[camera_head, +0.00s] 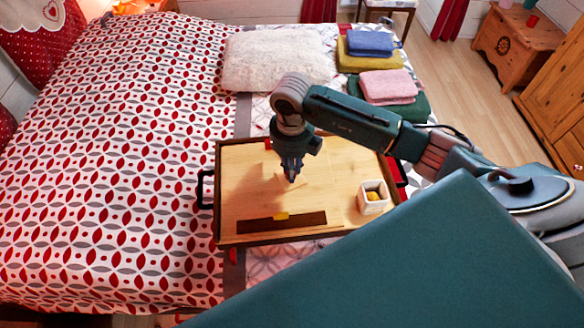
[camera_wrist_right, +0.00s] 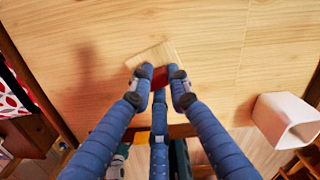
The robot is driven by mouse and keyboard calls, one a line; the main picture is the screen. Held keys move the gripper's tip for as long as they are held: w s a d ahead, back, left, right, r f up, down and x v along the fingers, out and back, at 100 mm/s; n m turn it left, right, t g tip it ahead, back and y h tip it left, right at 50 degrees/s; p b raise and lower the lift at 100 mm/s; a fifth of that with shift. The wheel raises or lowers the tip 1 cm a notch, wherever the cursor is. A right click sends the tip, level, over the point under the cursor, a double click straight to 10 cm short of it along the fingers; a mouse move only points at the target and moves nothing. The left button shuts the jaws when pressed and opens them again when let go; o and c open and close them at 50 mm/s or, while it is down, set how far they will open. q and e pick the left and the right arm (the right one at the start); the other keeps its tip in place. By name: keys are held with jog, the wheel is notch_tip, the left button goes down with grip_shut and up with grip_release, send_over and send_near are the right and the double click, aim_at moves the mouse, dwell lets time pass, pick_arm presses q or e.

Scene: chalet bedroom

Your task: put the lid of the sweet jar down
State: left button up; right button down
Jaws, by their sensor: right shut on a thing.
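The sweet jar (camera_head: 373,197) is a white square pot, open at the top with something yellow inside, on the right part of the wooden tray (camera_head: 340,170). It also shows at the right of the right wrist view (camera_wrist_right: 290,120). My right gripper (camera_head: 291,176) points down over the middle of the tray, left of the jar. In the right wrist view its fingers (camera_wrist_right: 159,76) are shut on the red knob of the lid (camera_wrist_right: 152,54), a small pale wooden square. The lid is close to the tray surface; I cannot tell whether it touches. My left gripper is not in view.
A dark strip (camera_head: 300,220) with a small yellow piece lies along the tray's front edge. The tray has dark handles and stands on the patterned bed (camera_head: 120,150). A fluffy pillow (camera_head: 275,60) and folded towels (camera_head: 388,87) lie behind. Bare wood surrounds the gripper.

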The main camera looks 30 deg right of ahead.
jog(key=shift+f, duration=0.1)
jog(key=c, duration=1.6)
grip_release()
jog(key=shift+c, duration=0.2)
jog(key=shift+w+r, duration=0.1)
jog(key=shift+r, duration=0.3)
notch_tip(320, 180, up, 12)
jog(key=b, duration=0.3)
jog(key=shift+f, duration=0.25)
